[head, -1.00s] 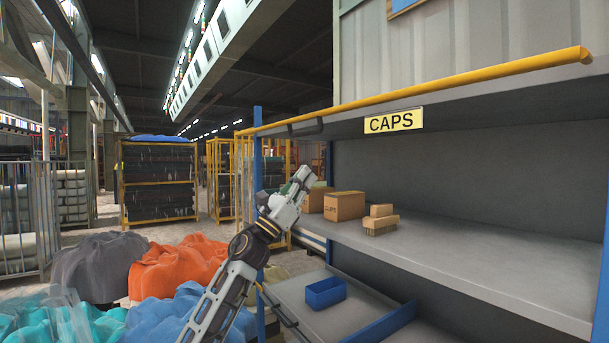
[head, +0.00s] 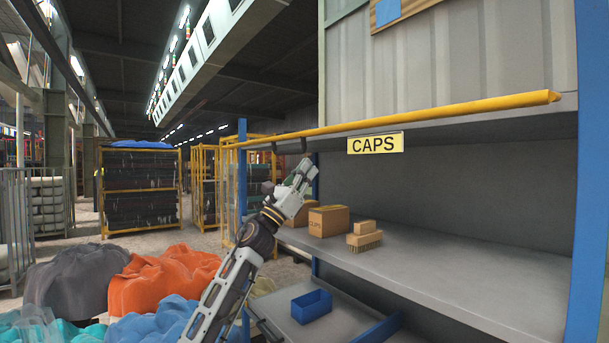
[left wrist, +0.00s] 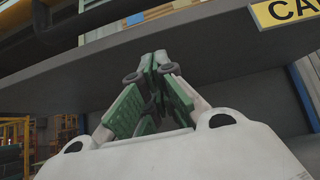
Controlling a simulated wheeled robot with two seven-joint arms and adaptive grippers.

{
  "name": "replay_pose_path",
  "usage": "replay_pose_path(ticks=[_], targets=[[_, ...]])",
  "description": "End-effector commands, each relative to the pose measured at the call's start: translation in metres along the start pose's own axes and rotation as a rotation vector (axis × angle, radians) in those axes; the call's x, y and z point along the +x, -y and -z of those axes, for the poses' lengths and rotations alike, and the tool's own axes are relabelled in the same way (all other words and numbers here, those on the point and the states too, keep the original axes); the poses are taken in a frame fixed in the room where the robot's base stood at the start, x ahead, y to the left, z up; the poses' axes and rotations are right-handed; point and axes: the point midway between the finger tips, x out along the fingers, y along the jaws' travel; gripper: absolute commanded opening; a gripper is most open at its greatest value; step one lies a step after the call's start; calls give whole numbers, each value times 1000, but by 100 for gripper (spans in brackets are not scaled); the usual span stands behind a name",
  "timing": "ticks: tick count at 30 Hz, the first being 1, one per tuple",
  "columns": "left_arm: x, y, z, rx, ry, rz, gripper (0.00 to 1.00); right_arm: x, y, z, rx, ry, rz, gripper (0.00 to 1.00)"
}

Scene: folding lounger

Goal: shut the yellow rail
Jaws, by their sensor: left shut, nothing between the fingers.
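The yellow rail (head: 450,112) runs as a long bar along the front edge of the upper shelf, above the CAPS sign (head: 376,143). Dark brackets (head: 304,146) show below its left part. My left gripper (head: 306,163) points up, below the left part of the rail, with its fingers shut and empty. The left wrist view shows its green-padded fingertips (left wrist: 152,66) together under the shelf's edge. I cannot tell its exact distance from the rail. My right gripper is not in view.
Cardboard boxes (head: 328,221) and a brush (head: 364,237) stand on the middle shelf (head: 470,270). A blue bin (head: 311,306) sits lower down. Blue posts (head: 588,230) flank the shelves. Orange (head: 160,280) and other heaps lie at the left.

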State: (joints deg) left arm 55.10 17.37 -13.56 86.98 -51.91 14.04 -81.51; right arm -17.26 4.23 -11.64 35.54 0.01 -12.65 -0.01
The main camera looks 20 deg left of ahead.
Motion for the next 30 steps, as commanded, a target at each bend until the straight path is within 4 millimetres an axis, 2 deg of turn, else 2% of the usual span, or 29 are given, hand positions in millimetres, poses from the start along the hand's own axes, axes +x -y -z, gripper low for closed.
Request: replay_pose_path(ticks=[7,15,30], targets=[[-5,0,-16,1,-1,1,0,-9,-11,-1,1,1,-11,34],[-10,0,-30,0,-1,0,0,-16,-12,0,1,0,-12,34],[-12,0,-33,-1,0,0,0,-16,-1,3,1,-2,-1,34]])
